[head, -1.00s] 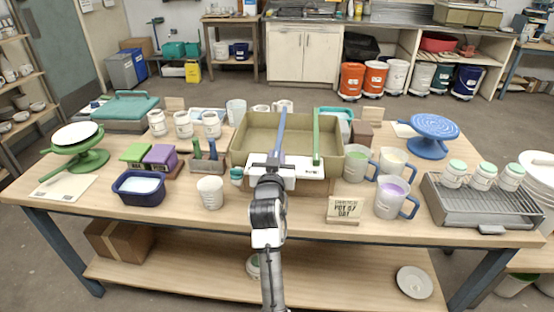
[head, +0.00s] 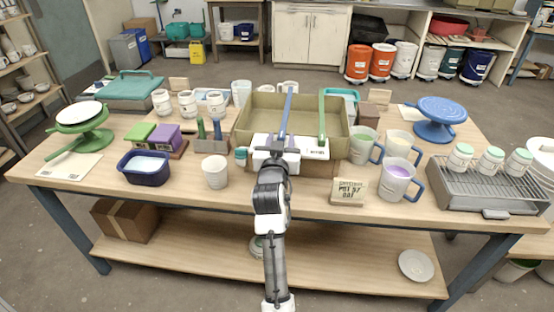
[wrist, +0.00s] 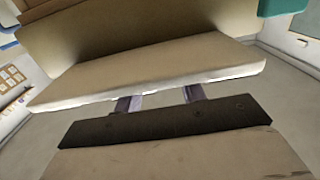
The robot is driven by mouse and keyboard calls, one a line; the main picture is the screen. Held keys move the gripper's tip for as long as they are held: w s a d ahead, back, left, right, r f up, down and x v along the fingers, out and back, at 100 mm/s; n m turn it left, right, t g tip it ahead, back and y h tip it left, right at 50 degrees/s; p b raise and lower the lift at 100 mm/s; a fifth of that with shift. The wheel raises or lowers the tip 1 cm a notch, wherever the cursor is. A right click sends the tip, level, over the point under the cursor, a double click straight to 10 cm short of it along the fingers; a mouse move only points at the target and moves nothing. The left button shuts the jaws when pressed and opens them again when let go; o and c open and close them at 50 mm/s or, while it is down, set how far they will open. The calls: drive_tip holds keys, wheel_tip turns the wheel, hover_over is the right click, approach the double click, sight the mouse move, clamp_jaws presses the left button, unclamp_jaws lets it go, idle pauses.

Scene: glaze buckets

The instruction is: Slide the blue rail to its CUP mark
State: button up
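The blue rail (head: 287,112) runs front to back across the left-middle of an olive-tan box (head: 243,121) on the table. A white marked strip (head: 315,153) lies along the box's front edge; its lettering is too small to read, so I cannot tell the CUP mark. My gripper (head: 278,142) is at the front edge by the rail's near end and covers the strip's left part. In the wrist view its two purple-grey fingers (wrist: 161,98) stand apart, with floor showing between them. Their tips are hidden behind a pale panel (wrist: 150,72). The rail does not show there.
A green rail (head: 322,120) crosses the box to the right. Mugs (head: 363,146) stand close to the box's right side. A white cup (head: 215,172) and small green and blue upright tools (head: 209,135) stand to its left. A small sign (head: 348,190) stands in front at the right.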

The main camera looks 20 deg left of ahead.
drive_tip(key=b+v, duration=0.3)
drive_tip(key=v, duration=0.9)
